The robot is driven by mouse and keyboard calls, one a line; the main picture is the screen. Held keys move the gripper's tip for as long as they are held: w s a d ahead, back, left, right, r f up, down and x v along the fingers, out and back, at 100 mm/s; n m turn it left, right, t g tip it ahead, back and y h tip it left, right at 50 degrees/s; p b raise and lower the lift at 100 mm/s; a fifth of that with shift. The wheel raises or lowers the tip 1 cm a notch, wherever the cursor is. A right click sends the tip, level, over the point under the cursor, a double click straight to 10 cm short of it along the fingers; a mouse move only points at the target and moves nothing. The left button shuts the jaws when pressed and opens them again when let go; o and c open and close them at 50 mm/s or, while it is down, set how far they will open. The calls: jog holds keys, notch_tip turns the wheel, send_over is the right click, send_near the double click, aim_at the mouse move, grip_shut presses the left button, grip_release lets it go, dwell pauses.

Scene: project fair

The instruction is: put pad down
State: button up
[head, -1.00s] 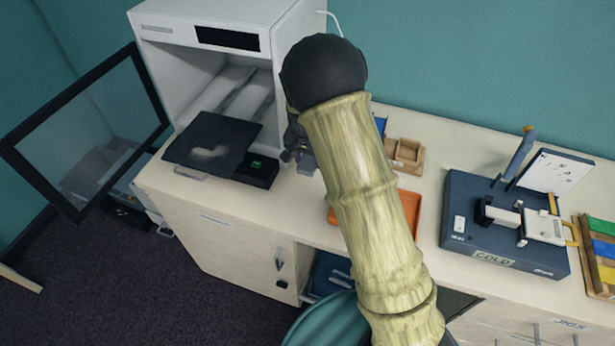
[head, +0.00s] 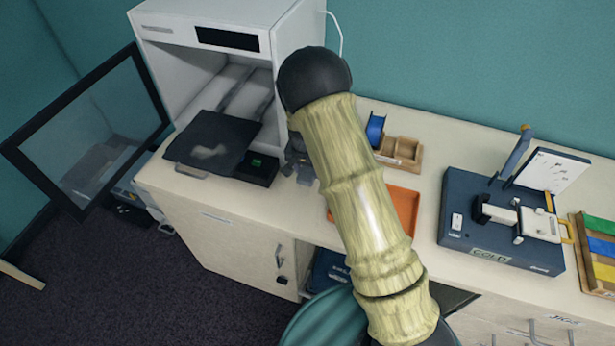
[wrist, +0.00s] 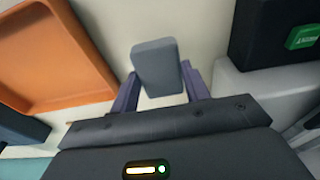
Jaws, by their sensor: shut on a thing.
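The pad, a small grey block (wrist: 156,66), shows in the wrist view between the purple fingers of my gripper (wrist: 159,72), which is shut on it. Pale worktop lies behind the pad in that view; I cannot tell whether the pad touches it. In the head view my arm crosses the middle of the picture and mostly hides the gripper. The pad cannot be made out there.
An orange tray (head: 404,207) lies right of my arm. Left are a black box with a green label (head: 257,170), a dark plate (head: 212,142) and an open white cabinet (head: 225,20). A blue press (head: 505,225) stands right. Bare worktop (wrist: 110,22) shows around the pad.

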aim_at(307, 173)
jog(key=shift+f+p, duration=0.6)
jog(key=shift+f, duration=1.45)
jog(key=shift+f, duration=0.1)
jog(key=o, duration=1)
jog(key=shift+o, duration=0.2)
jog(key=r+b, duration=0.1)
jog(key=r, duration=0.3)
jog(key=s+r+b, duration=0.1)
jog(key=r, duration=0.3)
jog(key=r+b, duration=0.1)
jog(key=r, duration=0.3)
jog(key=shift+s+a, duration=0.3)
jog(key=shift+s, duration=0.05)
